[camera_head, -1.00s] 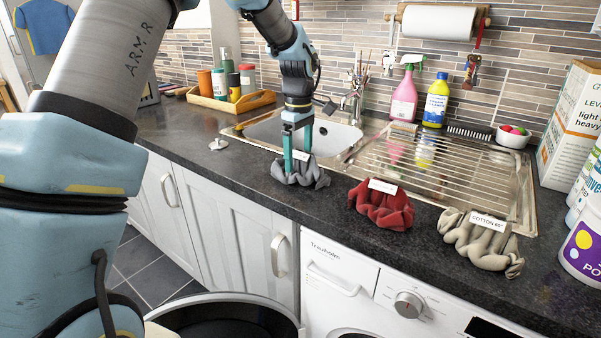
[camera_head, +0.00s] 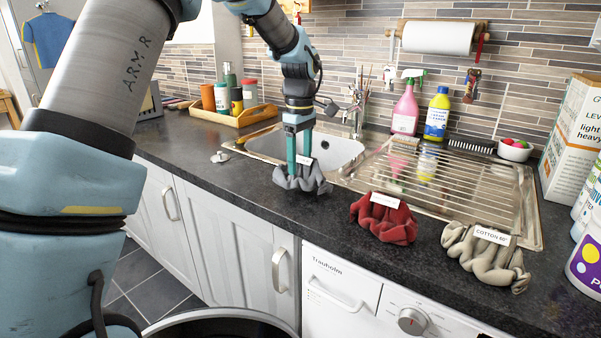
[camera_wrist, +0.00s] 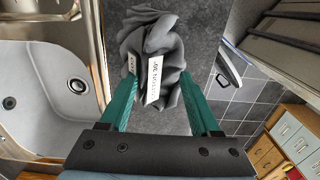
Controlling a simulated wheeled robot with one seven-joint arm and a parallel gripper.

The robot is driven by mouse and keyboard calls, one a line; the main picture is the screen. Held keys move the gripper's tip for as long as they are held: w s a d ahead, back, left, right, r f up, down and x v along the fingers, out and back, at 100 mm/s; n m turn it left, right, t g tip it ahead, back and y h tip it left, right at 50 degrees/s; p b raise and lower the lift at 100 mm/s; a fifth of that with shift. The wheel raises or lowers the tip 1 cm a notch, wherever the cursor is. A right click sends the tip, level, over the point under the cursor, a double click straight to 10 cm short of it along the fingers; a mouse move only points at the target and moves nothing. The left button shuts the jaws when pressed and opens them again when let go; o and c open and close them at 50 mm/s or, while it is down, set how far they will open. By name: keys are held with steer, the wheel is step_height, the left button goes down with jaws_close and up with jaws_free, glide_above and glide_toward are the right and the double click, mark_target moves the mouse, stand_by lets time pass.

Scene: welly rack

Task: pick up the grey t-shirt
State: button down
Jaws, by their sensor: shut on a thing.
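The grey t-shirt (camera_head: 302,179) is a crumpled bundle with a white label, on the dark worktop in front of the sink. My gripper (camera_head: 299,170) points down with its two green fingers at the bundle. In the wrist view the grey t-shirt (camera_wrist: 152,50) lies between the fingertips of my gripper (camera_wrist: 158,85), and its white labels show. The gripper is shut on the cloth. The head view does not clearly show a gap between the cloth and the worktop.
A red cloth bundle (camera_head: 383,217) and a beige one (camera_head: 486,255) lie to the right. Behind are the sink (camera_head: 330,150) and its ribbed drainer (camera_head: 440,180). A wooden tray (camera_head: 247,113) of jars stands at the back left. A dark round tub (camera_head: 220,325) is below the worktop.

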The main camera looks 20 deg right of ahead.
mark_target(300, 168)
step_height(300, 168, up, 7)
steer(key=shift+r+b, duration=0.2)
steer(key=shift+b, duration=0.35)
steer(key=shift+c, duration=1.6)
jaws_free()
